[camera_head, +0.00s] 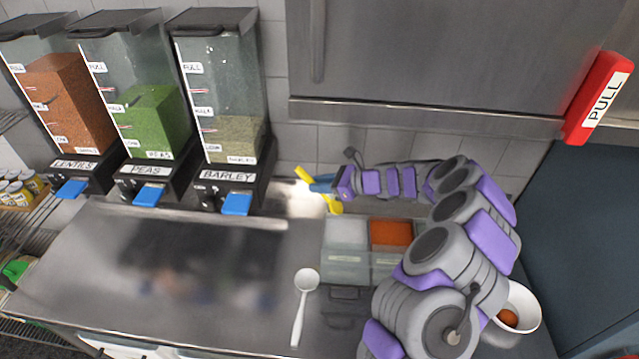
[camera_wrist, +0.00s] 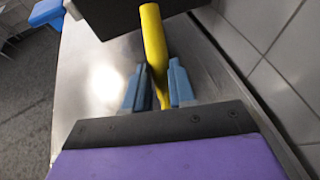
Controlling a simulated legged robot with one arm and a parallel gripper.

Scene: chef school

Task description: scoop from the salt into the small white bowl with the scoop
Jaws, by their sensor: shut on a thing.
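My gripper (camera_head: 322,184) is at the back of the counter, right of the barley dispenser. In the wrist view, my gripper (camera_wrist: 157,82) is shut on a yellow handle (camera_wrist: 153,38); parts of this yellow tool (camera_head: 303,174) show on both sides of the fingers in the head view. Its far end is hidden, so I cannot tell whether it is the scoop. A white long-handled spoon (camera_head: 301,305) lies on the counter. A clear bin with white contents (camera_head: 345,232), seemingly the salt, stands behind it. A white bowl (camera_head: 526,319) at right holds something orange and is partly hidden by my arm.
A bin with orange contents (camera_head: 391,233) stands beside the white one. Lentils (camera_head: 75,120), peas (camera_head: 152,125) and barley (camera_head: 232,140) dispensers line the back left. A tiled wall (camera_wrist: 285,45) is close to my gripper. The front-left counter (camera_head: 110,285) is clear.

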